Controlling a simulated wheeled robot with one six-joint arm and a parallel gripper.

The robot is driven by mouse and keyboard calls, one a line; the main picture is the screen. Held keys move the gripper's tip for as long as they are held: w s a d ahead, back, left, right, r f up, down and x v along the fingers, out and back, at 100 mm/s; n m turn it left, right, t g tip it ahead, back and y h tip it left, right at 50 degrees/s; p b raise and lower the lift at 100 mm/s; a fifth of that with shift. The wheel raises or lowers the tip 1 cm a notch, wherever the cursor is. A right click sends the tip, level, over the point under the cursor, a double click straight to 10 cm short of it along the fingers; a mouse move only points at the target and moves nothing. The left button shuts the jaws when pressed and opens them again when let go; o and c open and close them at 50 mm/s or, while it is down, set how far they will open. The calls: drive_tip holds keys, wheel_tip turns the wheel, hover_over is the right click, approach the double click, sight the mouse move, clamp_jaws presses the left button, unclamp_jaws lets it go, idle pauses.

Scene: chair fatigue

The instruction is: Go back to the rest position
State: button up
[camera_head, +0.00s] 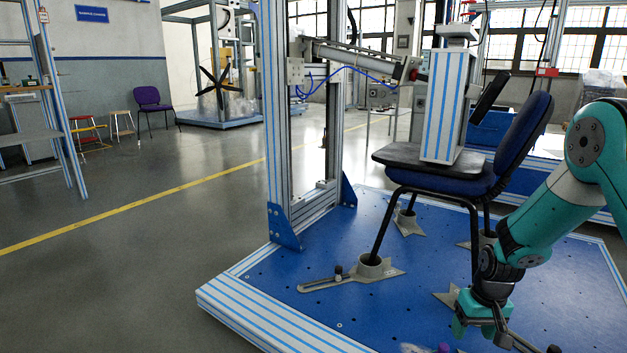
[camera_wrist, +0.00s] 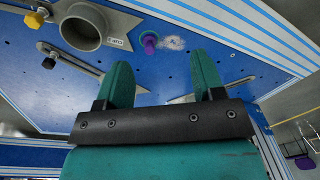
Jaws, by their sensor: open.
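My gripper (camera_head: 482,322) is low over the blue base plate (camera_head: 345,258) of the test rig, at the front right in the head view. In the wrist view my gripper (camera_wrist: 163,75) shows two teal fingers spread apart with nothing between them. A purple knob (camera_wrist: 149,40) stands on the plate beyond the fingers, and it also shows at the bottom edge of the head view (camera_head: 443,348). The blue chair (camera_head: 440,180) stands on the plate with its legs in grey cup holders (camera_head: 370,265). A striped block (camera_head: 445,105) rests on its seat.
The rig's upright post (camera_head: 277,130) stands left of the chair. In the wrist view, a grey cup (camera_wrist: 85,25), a yellow knob (camera_wrist: 33,20) and slotted clamps lie near the fingers. Open grey floor (camera_head: 140,270) with a yellow line lies left of the plate.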

drive_tip(key=s+a+r+n+y+p, duration=0.1)
drive_tip(key=s+a+r, duration=0.35)
drive_tip(key=r, duration=0.25)
drive_tip(key=s+a+r+n, duration=0.1)
drive_tip(key=s+a+r, duration=0.2)
drive_tip(key=a+r, duration=0.3)
drive_tip(key=s+a+r+n+y+p, duration=0.1)
drive_tip(key=s+a+r+n, duration=0.2)
drive_tip(key=r, duration=0.5)
drive_tip(key=s+a+r+n+y+p, duration=0.1)
drive_tip(key=s+a+r, duration=0.3)
drive_tip(key=s, duration=0.5)
drive_tip(key=s+a+r+n+p, duration=0.1)
drive_tip(key=s+a+r, duration=0.1)
drive_tip(key=s+r, duration=0.5)
wheel_tip(320, 180, up, 36)
drive_tip(key=s+p, duration=0.1)
drive_tip(key=p, duration=3.6)
drive_tip(key=shift+s+p, duration=0.2)
drive_tip(key=shift+p, duration=0.2)
drive_tip(key=shift+c, duration=0.2)
